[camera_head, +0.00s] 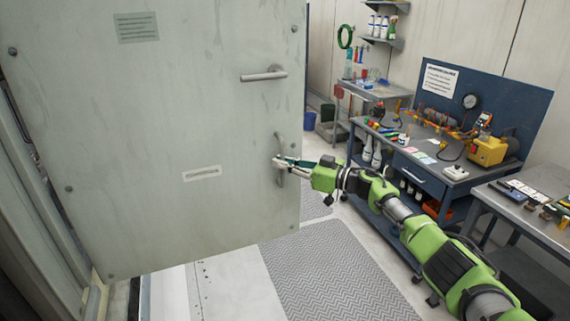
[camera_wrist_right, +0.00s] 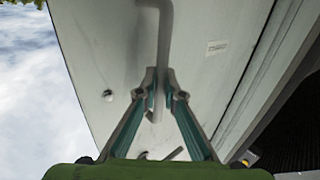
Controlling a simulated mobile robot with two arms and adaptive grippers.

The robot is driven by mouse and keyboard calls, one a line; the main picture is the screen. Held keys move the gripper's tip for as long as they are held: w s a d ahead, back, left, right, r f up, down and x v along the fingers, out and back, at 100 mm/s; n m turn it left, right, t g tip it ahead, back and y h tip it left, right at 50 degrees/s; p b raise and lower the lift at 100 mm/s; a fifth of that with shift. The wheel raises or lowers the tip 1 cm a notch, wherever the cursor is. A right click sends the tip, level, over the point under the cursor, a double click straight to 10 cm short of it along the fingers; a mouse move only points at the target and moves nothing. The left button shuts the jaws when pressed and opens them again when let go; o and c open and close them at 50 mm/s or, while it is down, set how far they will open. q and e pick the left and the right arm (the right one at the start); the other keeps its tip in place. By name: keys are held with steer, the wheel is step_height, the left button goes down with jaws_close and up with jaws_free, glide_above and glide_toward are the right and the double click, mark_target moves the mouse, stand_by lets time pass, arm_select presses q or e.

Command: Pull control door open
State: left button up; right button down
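The control door (camera_head: 150,120) is a large pale grey-green panel filling the left of the head view. Its right edge stands clear of any frame, with the room visible beyond it. A lever handle (camera_head: 264,74) sits near that edge, and a vertical pull handle (camera_head: 279,142) is below it. My right gripper (camera_head: 279,162) is at the pull handle. In the right wrist view, the fingers of my right gripper (camera_wrist_right: 160,84) lie on both sides of the pull handle bar (camera_wrist_right: 166,35) and look closed on it. My left gripper is not in view.
A workbench (camera_head: 425,165) with tools and a blue back panel stands at the right, with another table (camera_head: 525,208) nearer. A grey patterned mat (camera_head: 335,275) lies on clear floor below the door. A dark door frame (camera_head: 45,215) runs along the left.

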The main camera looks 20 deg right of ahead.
steer(key=c, duration=2.2)
jaws_free()
steer(key=shift+a, duration=0.2)
steer(key=shift+o, duration=0.2)
steer(key=shift+a, duration=0.1)
steer(key=shift+s+d, duration=0.1)
steer(key=shift+d, duration=0.2)
steer(key=v, duration=1.1)
steer(key=shift+s, duration=0.2)
steer(key=shift+d, duration=0.1)
